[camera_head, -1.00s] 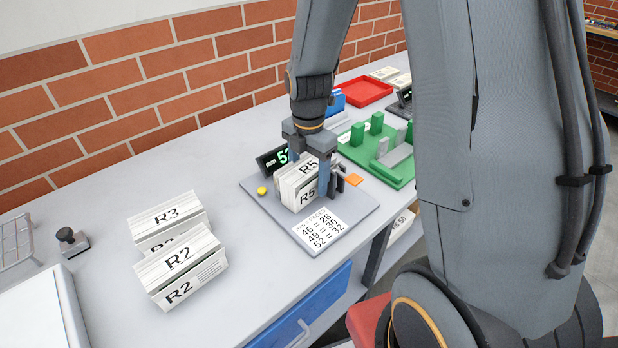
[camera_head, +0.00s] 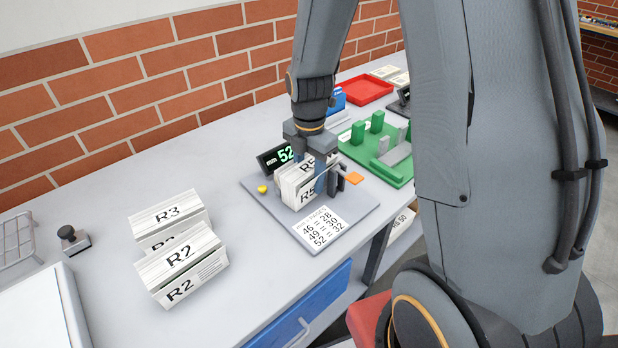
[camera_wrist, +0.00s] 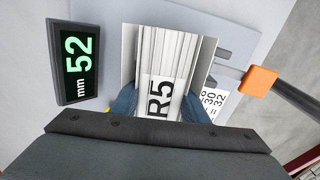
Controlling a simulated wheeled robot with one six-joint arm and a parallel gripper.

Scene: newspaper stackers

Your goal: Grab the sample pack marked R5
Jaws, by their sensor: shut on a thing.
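The sample pack marked R5 (camera_head: 297,187) stands on the grey gauge plate (camera_head: 262,204), in front of the display (camera_head: 275,159) that reads 52 mm. My gripper (camera_head: 312,172) is around the pack from above, its fingers shut on the pack's sides. In the wrist view the R5 pack (camera_wrist: 166,70) lies between my blue fingers, with its R5 label facing the camera. The pack appears to rest on the plate; its underside is hidden.
Packs marked R3 (camera_head: 168,217) and R2 (camera_head: 181,265) stand to the left on the grey table. A page chart (camera_head: 320,230) lies at the plate's front. A green fixture (camera_head: 385,150) and a red tray (camera_head: 363,90) are beyond to the right.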

